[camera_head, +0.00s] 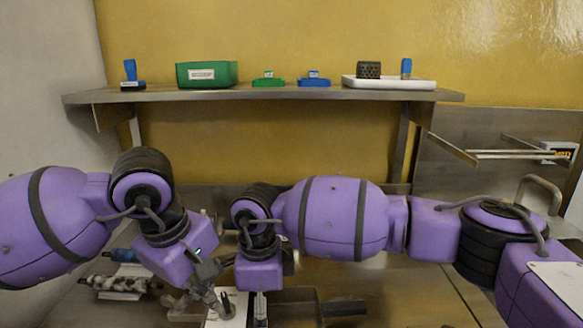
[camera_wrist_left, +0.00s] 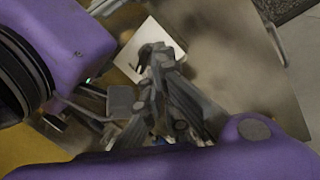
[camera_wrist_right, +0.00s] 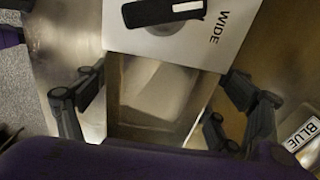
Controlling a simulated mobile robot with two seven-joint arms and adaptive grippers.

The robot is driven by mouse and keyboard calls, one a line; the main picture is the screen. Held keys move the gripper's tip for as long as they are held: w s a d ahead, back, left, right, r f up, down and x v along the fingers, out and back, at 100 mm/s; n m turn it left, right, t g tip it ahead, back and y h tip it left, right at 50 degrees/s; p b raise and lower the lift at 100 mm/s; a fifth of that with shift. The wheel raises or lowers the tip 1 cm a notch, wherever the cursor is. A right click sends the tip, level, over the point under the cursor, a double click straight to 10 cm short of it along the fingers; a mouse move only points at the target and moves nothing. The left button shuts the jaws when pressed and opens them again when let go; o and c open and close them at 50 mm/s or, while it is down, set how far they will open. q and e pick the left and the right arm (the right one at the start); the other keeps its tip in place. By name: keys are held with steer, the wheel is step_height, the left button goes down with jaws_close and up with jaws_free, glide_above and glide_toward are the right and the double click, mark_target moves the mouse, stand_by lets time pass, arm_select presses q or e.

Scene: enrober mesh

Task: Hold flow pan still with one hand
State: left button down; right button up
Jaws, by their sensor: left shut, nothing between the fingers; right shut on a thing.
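A shallow metal pan with a raised rim (camera_wrist_right: 145,132), which I take for the flow pan, lies between the fingers of my right gripper (camera_wrist_right: 165,82) in the right wrist view. That gripper is shut on the pan, one finger at each side. My left gripper (camera_head: 221,303) is shut and empty, pointing down over a white board (camera_head: 211,322). In the left wrist view its fingers (camera_wrist_left: 150,65) overlap that board (camera_wrist_left: 133,56). The right wrist view shows the word WIDE on a white board (camera_wrist_right: 222,50).
A steel shelf (camera_head: 250,95) holds a green bin (camera_head: 206,75), a green piece (camera_head: 268,82), a blue piece (camera_head: 314,82) and a white tray (camera_head: 390,83). A metal rack (camera_head: 510,153) projects at right. A BLUE label (camera_wrist_right: 302,134) shows at right.

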arm_select(q)
step_height(320, 180, up, 3)
steer(key=shift+d+r, duration=0.1)
steer(key=shift+r, duration=0.05)
arm_select(e)
steer(key=shift+a, duration=0.1)
steer(key=o, duration=1.4)
steer(key=shift+o, duration=0.2)
